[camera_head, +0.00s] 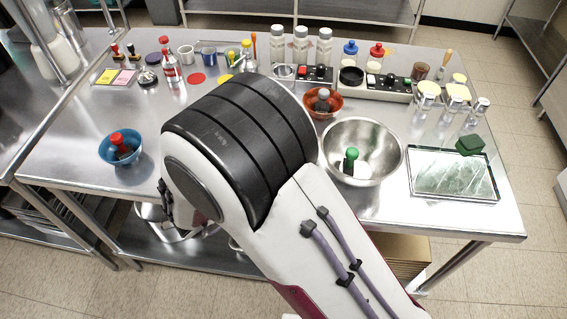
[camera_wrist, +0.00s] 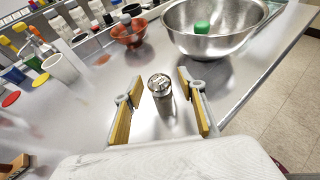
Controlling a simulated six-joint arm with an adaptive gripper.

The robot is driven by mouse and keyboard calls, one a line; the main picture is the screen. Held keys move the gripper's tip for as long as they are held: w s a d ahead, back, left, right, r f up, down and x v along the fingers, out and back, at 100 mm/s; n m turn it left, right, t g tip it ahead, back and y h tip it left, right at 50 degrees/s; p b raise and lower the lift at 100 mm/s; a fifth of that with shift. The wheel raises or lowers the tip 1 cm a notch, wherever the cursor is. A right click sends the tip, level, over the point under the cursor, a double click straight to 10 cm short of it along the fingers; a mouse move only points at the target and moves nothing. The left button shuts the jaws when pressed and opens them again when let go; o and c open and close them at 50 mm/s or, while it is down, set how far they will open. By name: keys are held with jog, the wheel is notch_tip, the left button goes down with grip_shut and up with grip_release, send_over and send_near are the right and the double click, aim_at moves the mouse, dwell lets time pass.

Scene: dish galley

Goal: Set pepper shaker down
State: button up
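In the wrist view a small glass shaker with a perforated metal cap, the pepper shaker (camera_wrist: 161,89), stands upright on the steel table. My gripper (camera_wrist: 159,100) is open around it, with one tan-padded finger to its left and one to its right. A clear gap shows between the shaker and each finger, so neither appears to touch it. In the head view my arm hides the shaker and most of the gripper.
A steel bowl (camera_head: 334,167) and a red bowl (camera_head: 334,106) stand beyond the shaker. A blue bowl (camera_head: 106,156) is at the left and a glass tray (camera_head: 421,194) at the right. Bare table (camera_wrist: 95,115) lies left of the gripper.

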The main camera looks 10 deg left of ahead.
jog(key=shift+r, duration=0.2)
jog(key=v, duration=1.2)
dwell(0.9)
jog(key=w+r+n+t+y, duration=0.1)
jog(key=w+r+n+y, duration=0.9)
jog(key=w+r+n, duration=0.45)
jog(key=s+d+r+n+y, duration=0.2)
jog(key=d+r+n+y, duration=0.15)
jog(key=n, duration=0.45)
jog(key=s+d+f+n+g+h, duration=0.3)
jog(key=s+d+n, duration=0.7)
jog(key=s+d, duration=0.2)
jog(key=s+d+f+n+g+h, duration=0.2)
jog(key=s+d+n+g+h, duration=0.1)
jog(key=s+d+n, duration=0.7)
jog(key=s+d, duration=0.3)
jog(key=d, duration=0.2)
jog(key=shift+f+g, duration=0.3)
jog(key=shift+f, duration=0.1)
